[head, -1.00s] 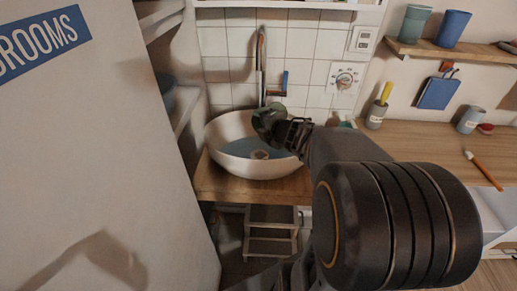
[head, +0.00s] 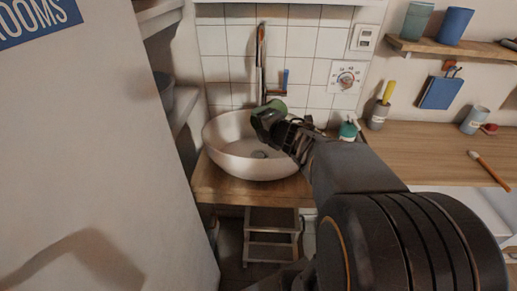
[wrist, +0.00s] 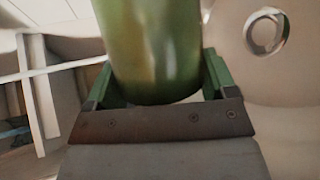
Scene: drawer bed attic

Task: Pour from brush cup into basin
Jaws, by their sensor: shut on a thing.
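My gripper (head: 268,116) is shut on a green cup, the brush cup (wrist: 153,45), which stands between its two green-edged fingers in the wrist view. In the head view the cup is a small dark green shape (head: 274,104) partly hidden by my gripper. It is over the right back part of the basin (head: 230,165), a round pale bowl on a wooden counter. The basin's inside looks bare, with a drain (head: 259,154) at its bottom. A drain ring also shows in the wrist view (wrist: 266,33). The cup's mouth and contents are hidden, and its exact tilt is unclear.
A tap (head: 263,75) rises behind the basin. A teal cup (head: 349,131) and a grey cup with a yellow handle (head: 378,116) stand to the right. A pale panel (head: 100,150) closes off the left. A step stool (head: 270,235) is below the counter.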

